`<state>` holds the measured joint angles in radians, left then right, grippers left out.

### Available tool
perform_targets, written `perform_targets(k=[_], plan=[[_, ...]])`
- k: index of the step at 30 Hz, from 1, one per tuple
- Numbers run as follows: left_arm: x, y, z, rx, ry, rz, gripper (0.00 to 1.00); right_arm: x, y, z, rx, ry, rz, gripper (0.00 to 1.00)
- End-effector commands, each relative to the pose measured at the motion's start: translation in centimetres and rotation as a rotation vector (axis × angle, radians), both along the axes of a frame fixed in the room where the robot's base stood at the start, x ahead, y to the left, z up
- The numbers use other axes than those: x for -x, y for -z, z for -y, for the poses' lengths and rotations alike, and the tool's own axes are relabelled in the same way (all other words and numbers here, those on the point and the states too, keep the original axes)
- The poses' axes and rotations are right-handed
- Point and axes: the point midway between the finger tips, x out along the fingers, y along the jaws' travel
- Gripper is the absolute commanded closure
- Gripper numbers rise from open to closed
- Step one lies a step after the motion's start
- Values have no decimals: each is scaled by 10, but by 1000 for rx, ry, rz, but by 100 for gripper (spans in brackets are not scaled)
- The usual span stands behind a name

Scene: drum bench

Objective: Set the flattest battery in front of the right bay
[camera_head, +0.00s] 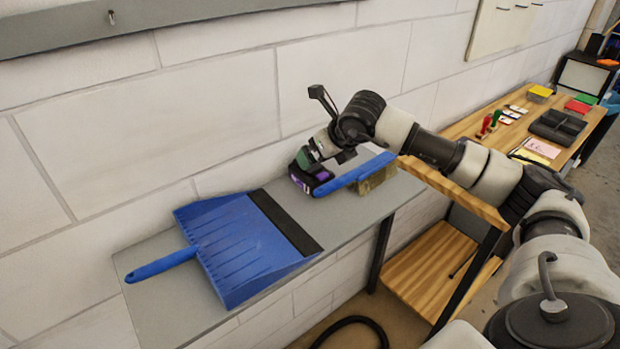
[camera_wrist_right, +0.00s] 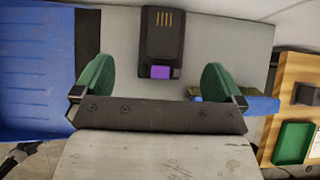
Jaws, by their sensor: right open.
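One black battery (camera_head: 311,180) with a purple block on its side lies on the grey shelf. In the right wrist view it (camera_wrist_right: 160,35) shows several gold contacts, with its purple block (camera_wrist_right: 160,72) toward my gripper. No charge reading can be made out on it. My right gripper (camera_head: 310,157) is at the battery in the head view. In the right wrist view its green-padded fingers (camera_wrist_right: 156,74) are wide apart, one to each side of the battery's line, with clear gaps and nothing between them held. My left gripper is out of view. No bay can be identified.
A blue dustpan (camera_head: 235,245) lies left on the grey shelf (camera_head: 165,317). A blue-handled brush (camera_head: 355,175) lies close right of the battery. A wall stands behind. A wooden bench (camera_head: 480,128) at the right holds stamps, a dark tray (camera_head: 557,127) and small boxes.

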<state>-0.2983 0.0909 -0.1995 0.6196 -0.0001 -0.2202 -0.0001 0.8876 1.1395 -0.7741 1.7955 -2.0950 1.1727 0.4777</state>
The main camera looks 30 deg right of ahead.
Motion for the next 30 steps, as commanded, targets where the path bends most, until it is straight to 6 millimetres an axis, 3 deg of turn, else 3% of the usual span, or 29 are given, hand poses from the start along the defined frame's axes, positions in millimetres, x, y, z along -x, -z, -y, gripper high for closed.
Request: perform_targets(k=[6,11,16,19,30], plan=[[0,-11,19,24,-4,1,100,-19,23,-2,1,-3,-3,0],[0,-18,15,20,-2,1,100,-24,32,-2,3,-3,-5,0],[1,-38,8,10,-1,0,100,-34,54,1,2,-2,-8,0],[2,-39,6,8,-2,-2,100,-43,66,0,2,-2,-4,0],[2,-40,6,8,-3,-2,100,-48,74,0,4,-3,-2,3]])
